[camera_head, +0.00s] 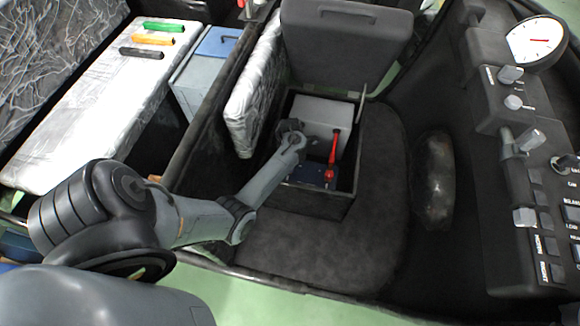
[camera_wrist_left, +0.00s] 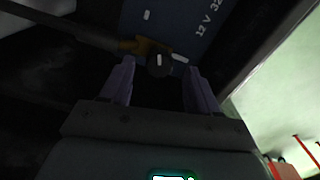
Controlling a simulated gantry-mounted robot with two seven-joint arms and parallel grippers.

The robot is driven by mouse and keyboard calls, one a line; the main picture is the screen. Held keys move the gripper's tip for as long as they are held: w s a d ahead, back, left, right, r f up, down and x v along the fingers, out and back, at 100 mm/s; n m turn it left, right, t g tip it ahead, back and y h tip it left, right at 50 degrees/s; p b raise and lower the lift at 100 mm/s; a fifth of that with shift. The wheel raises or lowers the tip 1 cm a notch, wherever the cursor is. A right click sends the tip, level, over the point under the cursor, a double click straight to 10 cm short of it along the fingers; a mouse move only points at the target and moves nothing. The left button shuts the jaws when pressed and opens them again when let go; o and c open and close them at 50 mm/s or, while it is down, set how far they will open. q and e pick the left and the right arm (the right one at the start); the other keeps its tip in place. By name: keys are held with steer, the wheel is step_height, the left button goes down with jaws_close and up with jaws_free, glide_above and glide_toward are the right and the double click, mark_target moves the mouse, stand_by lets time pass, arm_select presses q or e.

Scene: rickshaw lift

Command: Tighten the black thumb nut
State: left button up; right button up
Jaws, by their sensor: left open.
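The black thumb nut (camera_wrist_left: 158,66) sits on a brass-coloured cable clamp (camera_wrist_left: 150,46) in the left wrist view. The clamp is on the dark blue battery (camera_wrist_left: 185,22) with white lettering. My left gripper (camera_wrist_left: 160,84) is open, its two fingers on either side just short of the nut, with a gap on both sides. In the head view the left arm reaches into the open compartment, and its gripper end (camera_head: 292,138) is at the compartment's left side. The battery (camera_head: 312,172) shows there beside a red terminal part (camera_head: 332,158). The nut cannot be made out there. My right gripper is not in view.
A grey-white box (camera_head: 320,114) fills the back of the compartment, under a raised dark seat lid (camera_head: 345,40). The compartment walls stand close around the gripper. A wrapped bench (camera_head: 90,120) with coloured strips is at left. A console with a gauge (camera_head: 536,42) is at right.

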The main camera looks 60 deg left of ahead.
arm_select(q)
steer(key=shift+f+b, duration=0.55)
steer(key=shift+f, duration=1.1)
steer(key=shift+c, duration=0.2)
steer(key=c, duration=1)
steer(key=shift+r, duration=0.1)
